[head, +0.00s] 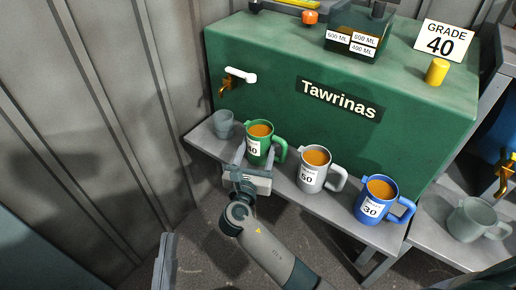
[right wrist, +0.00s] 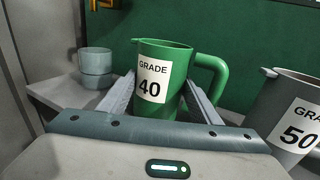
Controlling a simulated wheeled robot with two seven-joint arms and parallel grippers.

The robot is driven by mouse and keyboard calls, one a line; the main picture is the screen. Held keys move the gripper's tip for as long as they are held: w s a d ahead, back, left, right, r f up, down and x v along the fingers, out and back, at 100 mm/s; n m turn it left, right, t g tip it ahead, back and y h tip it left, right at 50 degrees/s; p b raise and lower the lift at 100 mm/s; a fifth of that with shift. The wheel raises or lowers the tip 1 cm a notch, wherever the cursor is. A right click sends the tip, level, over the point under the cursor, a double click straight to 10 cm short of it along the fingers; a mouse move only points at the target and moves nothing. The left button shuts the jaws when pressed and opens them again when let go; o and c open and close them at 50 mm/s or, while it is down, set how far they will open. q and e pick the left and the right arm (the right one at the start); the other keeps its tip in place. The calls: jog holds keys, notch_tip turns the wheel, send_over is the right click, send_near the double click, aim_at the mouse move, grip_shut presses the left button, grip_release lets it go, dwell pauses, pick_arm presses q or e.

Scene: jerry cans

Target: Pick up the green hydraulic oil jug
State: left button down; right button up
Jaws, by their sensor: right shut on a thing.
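The green jug (head: 259,142) stands upright on a grey shelf, filled with orange-brown liquid and labelled 40. In the right wrist view the green jug (right wrist: 165,72) shows its "GRADE 40" label and its handle on the right. My right gripper (head: 255,158) is shut on the green jug, with one finger on each side of its body. The jug's base is hidden behind the gripper in the wrist view. My left gripper (head: 165,262) shows only in part at the bottom edge, away from the jugs; its jaws cannot be made out.
A grey jug labelled 50 (head: 314,170) and a blue jug labelled 30 (head: 377,200) stand to the right on the shelf (head: 340,212). A small grey cup (head: 224,124) is to the left. The green Tawrinas tank (head: 405,115) rises close behind. A corrugated wall (head: 90,100) is at left.

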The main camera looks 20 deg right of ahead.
jog(key=shift+r, duration=0.25)
